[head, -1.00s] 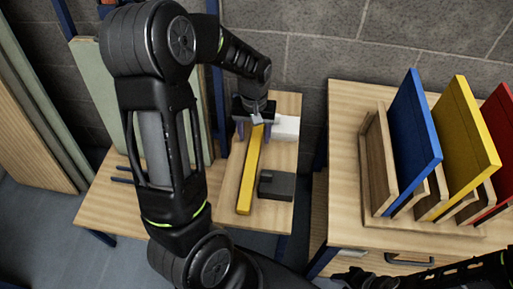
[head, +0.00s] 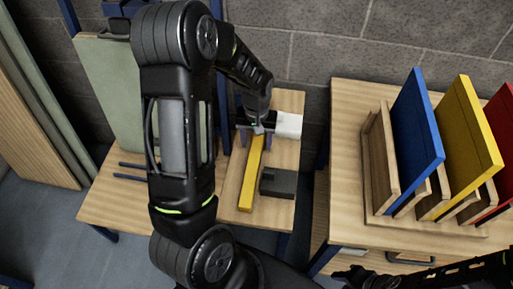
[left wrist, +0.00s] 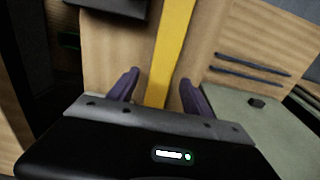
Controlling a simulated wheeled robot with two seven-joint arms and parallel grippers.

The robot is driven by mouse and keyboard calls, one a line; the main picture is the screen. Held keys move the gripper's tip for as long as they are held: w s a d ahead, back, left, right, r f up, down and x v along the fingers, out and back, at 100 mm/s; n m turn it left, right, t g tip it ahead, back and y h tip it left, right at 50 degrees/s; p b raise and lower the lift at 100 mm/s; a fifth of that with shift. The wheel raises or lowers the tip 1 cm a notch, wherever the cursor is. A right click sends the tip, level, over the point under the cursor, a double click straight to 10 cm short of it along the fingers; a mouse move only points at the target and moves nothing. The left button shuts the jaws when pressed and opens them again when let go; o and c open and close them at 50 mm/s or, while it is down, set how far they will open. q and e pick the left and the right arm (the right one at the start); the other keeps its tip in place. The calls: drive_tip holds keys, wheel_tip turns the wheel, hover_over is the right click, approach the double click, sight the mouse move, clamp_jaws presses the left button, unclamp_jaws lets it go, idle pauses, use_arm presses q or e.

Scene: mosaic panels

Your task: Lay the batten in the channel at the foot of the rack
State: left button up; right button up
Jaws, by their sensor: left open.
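The batten is a long yellow bar (head: 251,180) lying on the light wooden table under my left arm. My left gripper (head: 255,137) is over its far end, with the jaws open. In the left wrist view the two purple fingers (left wrist: 158,85) stand apart, one on each side of the yellow batten (left wrist: 172,45). I cannot tell whether they touch it. A blue-post rack with a leaning green panel (head: 112,95) stands left of the batten, its foot partly behind my arm. I cannot make out the channel. My right gripper (head: 362,279) is at the bottom edge, its jaws unclear.
A dark grey block (head: 278,183) lies close right of the batten. A white block (head: 289,125) is beside my left gripper. On the right table a wooden stand (head: 378,160) holds blue, yellow and red panels. Dark rods (head: 130,170) lie at the left.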

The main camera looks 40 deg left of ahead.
use_arm(q)
wheel_tip(320, 180, down, 3)
drive_tip(key=shift+r, duration=0.15)
idle(0.5)
clamp_jaws()
idle(0.4)
